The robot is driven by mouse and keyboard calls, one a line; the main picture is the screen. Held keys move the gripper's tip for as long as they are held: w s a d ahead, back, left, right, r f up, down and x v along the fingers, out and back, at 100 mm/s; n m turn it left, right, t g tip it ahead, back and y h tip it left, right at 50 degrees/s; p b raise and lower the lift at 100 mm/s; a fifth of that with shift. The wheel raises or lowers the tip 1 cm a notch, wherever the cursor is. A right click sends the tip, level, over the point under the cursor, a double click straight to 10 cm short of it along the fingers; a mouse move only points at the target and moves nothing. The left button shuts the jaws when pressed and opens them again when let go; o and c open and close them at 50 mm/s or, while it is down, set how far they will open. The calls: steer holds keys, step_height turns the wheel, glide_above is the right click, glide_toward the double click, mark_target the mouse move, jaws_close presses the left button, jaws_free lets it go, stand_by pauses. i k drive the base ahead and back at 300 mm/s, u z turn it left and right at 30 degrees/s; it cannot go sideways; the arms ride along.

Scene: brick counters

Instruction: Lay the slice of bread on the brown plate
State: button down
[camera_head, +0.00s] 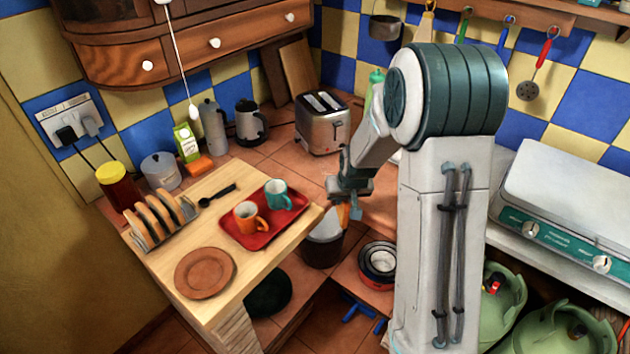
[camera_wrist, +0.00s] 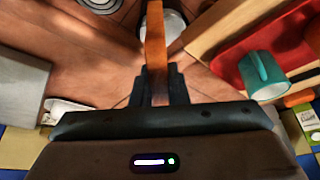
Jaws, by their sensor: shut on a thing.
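The slice of bread (camera_wrist: 155,42) is held edge-on between the fingers of my gripper (camera_wrist: 158,86), showing as a thin orange-brown strip in the wrist view. In the head view the slice (camera_head: 343,214) hangs under my gripper (camera_head: 348,204), in the air just right of the wooden table's corner. The brown plate (camera_head: 205,273) lies flat and empty at the table's near end, well to the left of and nearer than my gripper. The plate does not show in the wrist view.
A red tray (camera_head: 262,238) with an orange mug (camera_head: 247,217) and a teal mug (camera_head: 278,195) lies between my gripper and the plate. A rack of several bread slices (camera_head: 150,225) stands behind the plate. A toaster (camera_head: 323,123) stands on the back counter. A bin (camera_head: 322,250) is below.

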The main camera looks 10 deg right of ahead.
mark_target(214, 277)
steer(key=k, duration=1)
steer(key=z, duration=1.1)
steer(key=i, duration=0.7)
steer(key=u, duration=2.05)
steer(key=i, duration=0.5)
